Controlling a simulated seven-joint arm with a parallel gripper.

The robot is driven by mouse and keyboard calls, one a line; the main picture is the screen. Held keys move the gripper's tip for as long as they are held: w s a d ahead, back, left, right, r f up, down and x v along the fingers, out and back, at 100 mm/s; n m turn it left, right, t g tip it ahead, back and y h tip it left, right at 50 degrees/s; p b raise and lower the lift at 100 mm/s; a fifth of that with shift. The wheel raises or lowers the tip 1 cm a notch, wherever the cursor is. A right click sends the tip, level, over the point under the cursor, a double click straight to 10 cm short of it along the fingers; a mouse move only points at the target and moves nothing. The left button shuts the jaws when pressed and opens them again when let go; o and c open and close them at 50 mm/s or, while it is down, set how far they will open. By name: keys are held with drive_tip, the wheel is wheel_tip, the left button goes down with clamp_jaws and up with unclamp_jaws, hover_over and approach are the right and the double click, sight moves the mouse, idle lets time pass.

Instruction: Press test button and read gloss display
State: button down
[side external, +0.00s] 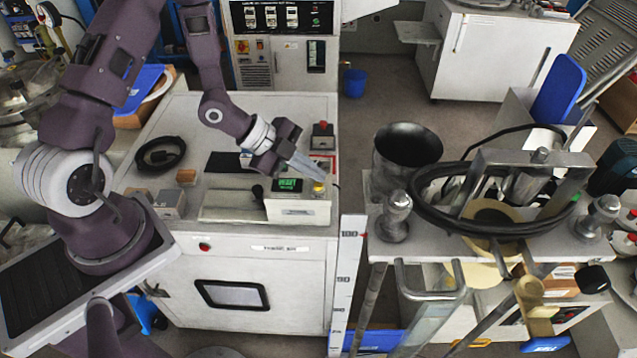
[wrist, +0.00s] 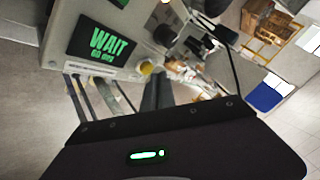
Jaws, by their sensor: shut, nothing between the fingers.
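The gloss meter is a pale box (side external: 298,212) on the front right of the white bench, and its housing also shows in the wrist view (wrist: 140,22). Its green display (side external: 288,185) reads "WAIT" in the wrist view (wrist: 100,42), with a smaller second line that is hard to read. A round yellow button (side external: 319,187) sits right of the display and shows in the wrist view too (wrist: 146,68). My gripper (side external: 318,174) is shut and empty, its fingertips just above the yellow button. In the wrist view the fingers (wrist: 157,90) are close beside the button; I cannot tell whether they touch it.
A red-topped control (side external: 322,136) stands behind the meter. A black cable coil (side external: 160,154), a dark mat (side external: 228,162) and small blocks (side external: 170,202) lie on the bench. A crowded cart with a metal pot (side external: 407,150) stands to the right, beyond a measuring scale (side external: 347,280).

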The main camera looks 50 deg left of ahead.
sight(314, 188)
drive_tip(key=shift+r, duration=0.3)
drive_tip(key=shift+r, duration=2.5)
